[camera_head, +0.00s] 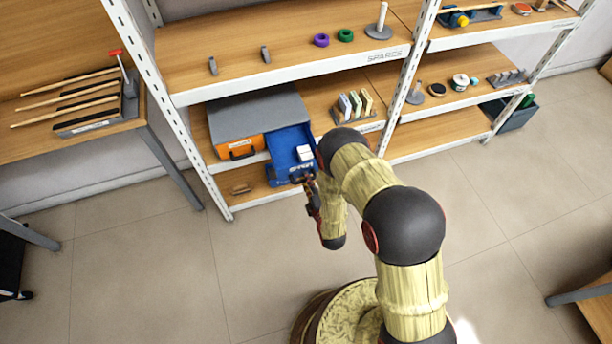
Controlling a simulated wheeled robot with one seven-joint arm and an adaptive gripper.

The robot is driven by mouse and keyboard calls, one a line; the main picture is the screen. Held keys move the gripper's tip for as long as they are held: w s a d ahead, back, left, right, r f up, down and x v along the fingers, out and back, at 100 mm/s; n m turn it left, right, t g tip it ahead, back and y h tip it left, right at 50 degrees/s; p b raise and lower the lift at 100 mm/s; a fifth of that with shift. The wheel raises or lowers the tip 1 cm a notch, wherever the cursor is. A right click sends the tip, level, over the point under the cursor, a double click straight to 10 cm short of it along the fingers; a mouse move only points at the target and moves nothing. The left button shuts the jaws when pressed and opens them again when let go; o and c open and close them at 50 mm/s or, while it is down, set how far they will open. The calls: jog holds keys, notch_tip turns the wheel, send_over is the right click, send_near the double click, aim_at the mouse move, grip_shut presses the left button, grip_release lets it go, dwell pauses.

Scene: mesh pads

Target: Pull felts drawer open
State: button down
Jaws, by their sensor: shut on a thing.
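A grey drawer cabinet (262,108) sits on the middle shelf at left. Its orange drawer (236,147) is shut, with a dark handle and a small label too small to read. The blue drawer (283,147) to its right is pulled out past the shelf's front edge, with white items (304,152) inside. Lettering on its front is partly hidden; I cannot read "felts" on either drawer. My gripper (306,180) is at the front of the blue drawer, shut on its handle. The handle itself is mostly hidden by the fingers and my arm.
A white-framed shelf rack (290,80) holds rings, upright pads (355,104) and spools. A brown object (241,189) lies on the lowest shelf under the cabinet. A side table with rods (68,98) stands at left.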

jog(key=shift+f, duration=0.1)
jog(key=c, duration=1.9)
grip_release()
jog(key=v, duration=1.2)
